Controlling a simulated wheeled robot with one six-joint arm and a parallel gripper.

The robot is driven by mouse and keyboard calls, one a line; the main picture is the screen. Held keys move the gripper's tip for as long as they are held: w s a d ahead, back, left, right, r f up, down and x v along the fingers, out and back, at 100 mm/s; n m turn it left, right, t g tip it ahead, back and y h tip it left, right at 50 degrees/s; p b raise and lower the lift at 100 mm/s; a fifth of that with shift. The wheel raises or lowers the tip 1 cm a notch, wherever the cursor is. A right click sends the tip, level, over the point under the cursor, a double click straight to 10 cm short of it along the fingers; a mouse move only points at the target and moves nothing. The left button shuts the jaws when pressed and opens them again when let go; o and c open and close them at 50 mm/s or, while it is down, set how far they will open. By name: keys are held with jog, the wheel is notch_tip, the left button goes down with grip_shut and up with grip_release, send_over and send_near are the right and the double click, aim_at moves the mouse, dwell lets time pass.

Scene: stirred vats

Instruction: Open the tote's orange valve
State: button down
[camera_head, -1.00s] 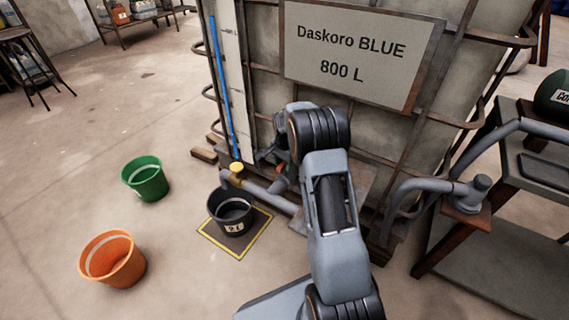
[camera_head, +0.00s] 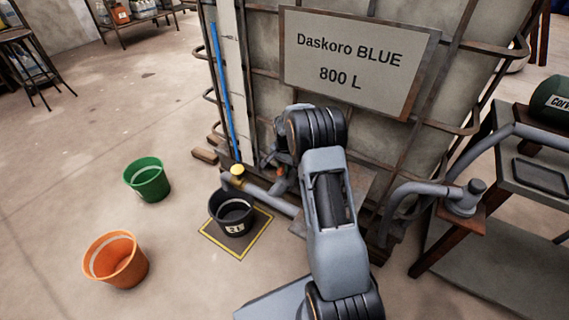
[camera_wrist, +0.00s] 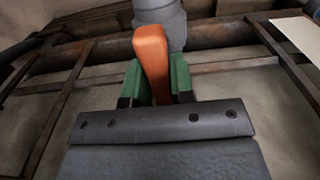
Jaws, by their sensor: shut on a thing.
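The tote (camera_head: 262,75) is a caged tank with a sign reading "Daskoro BLUE 800 L". Its orange valve handle (camera_wrist: 151,60) stands between the green finger pads of my gripper (camera_wrist: 156,78) in the wrist view, and the jaws are shut on it. A grey pipe fitting (camera_wrist: 160,20) is behind the handle. In the head view a small bit of the orange handle (camera_head: 281,173) shows beside my arm, which hides most of the gripper. The outlet pipe (camera_head: 270,196) runs left to a yellow cap (camera_head: 237,170) above a black bucket (camera_head: 232,213).
The black bucket stands on a yellow-edged floor square (camera_head: 248,244). A green bucket (camera_head: 148,181) and an orange bucket (camera_head: 115,262) stand to the left on open floor. A grey bench (camera_head: 530,170) and a pipe (camera_head: 425,188) are at the right.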

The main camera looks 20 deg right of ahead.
jog(key=c, duration=1)
grip_release()
notch_tip(320, 180, up, 14)
jog(key=p, duration=0.4)
jog(key=shift+p, duration=0.4)
